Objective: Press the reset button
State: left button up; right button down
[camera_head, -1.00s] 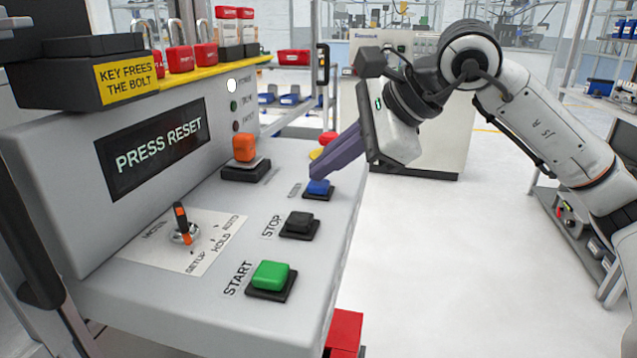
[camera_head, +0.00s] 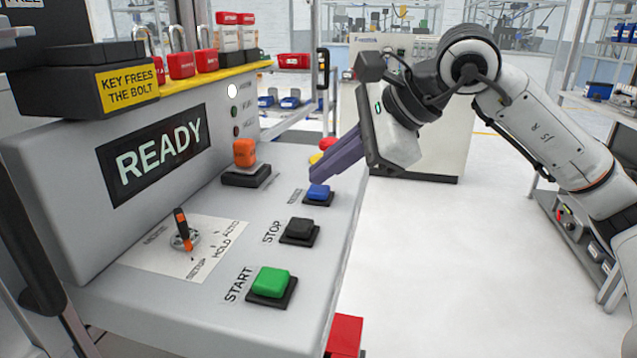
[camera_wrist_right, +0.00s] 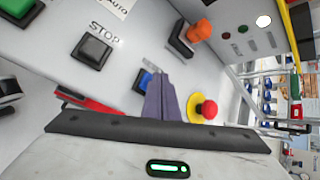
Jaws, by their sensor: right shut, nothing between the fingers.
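The blue reset button (camera_head: 318,192) sits on the sloped console top, beyond the black STOP button (camera_head: 299,230) and the green START button (camera_head: 271,282). My right gripper (camera_head: 314,175) is shut and empty, its purple fingertips just above and beside the blue button, apparently apart from it. In the right wrist view the blue button (camera_wrist_right: 143,81) is partly hidden behind the fingers (camera_wrist_right: 160,88). The console display (camera_head: 158,153) reads READY. My left gripper is not in view.
An orange button (camera_head: 244,152) on a black base and a mode switch (camera_head: 183,229) stand on the console. A red mushroom button on yellow (camera_wrist_right: 206,108) is close beside my fingers.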

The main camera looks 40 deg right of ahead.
aim_at(326, 190)
jog(key=shift+r, duration=0.4)
notch_tip(326, 190, up, 5)
jog(key=p, duration=0.5)
jog(key=shift+r, duration=0.1)
dwell(0.7)
